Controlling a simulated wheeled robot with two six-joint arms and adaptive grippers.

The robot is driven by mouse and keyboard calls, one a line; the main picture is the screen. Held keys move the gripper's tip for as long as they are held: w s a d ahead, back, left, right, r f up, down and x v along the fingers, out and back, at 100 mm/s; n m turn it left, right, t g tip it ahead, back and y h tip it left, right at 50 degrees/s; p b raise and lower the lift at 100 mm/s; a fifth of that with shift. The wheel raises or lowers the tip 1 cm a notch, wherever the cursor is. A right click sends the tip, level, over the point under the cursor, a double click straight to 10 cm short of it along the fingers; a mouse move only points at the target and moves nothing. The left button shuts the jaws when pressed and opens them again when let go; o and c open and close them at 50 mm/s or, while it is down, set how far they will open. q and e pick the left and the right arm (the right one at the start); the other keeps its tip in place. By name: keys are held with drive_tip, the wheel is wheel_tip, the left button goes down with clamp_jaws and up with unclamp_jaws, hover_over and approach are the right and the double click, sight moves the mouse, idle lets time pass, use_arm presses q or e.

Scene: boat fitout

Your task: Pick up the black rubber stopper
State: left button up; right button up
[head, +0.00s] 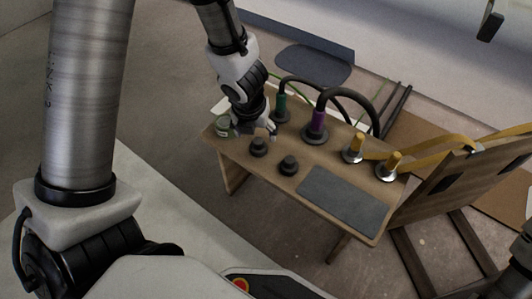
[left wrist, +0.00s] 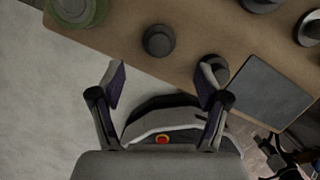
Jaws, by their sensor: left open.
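Two similar black stoppers stand on the wooden bench; I cannot tell from looks which is the rubber one. One stopper (head: 258,148) is nearer the bench's left end and also shows in the left wrist view (left wrist: 158,40). The other stopper (head: 289,166) is just to its right; in the left wrist view (left wrist: 212,66) a fingertip partly overlaps it. My left gripper (head: 254,129) is over the bench's left part, above the stoppers. Its fingers (left wrist: 163,82) are spread wide with nothing between them.
A green-rimmed round container (head: 226,126) stands at the bench's left end. Green (head: 281,108) and purple (head: 318,122) plugs with black cables and yellow-strapped fittings (head: 354,148) line the back. A grey mat (head: 343,197) lies flat at the right.

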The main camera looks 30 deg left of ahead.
sight(258, 141)
use_arm(q)
drive_tip(key=shift+w+a+f+b, duration=0.15)
drive_tip(key=shift+w+f+b, duration=0.2)
drive_tip(key=shift+w+f, duration=0.1)
drive_tip(key=b+x, duration=0.4)
drive_tip(key=x, duration=0.2)
drive_tip(key=shift+s+f+b, duration=0.1)
drive_tip(key=shift+f+b, duration=0.1)
drive_tip(key=shift+b, duration=0.1)
drive_tip(key=shift+f, duration=0.25)
drive_tip(key=shift+r, duration=0.2)
drive_tip(key=c, duration=1.2)
use_arm(e)
wheel_tip(258, 141, down, 6)
drive_tip(key=shift+w+r, duration=0.1)
drive_tip(key=shift+w, duration=0.05)
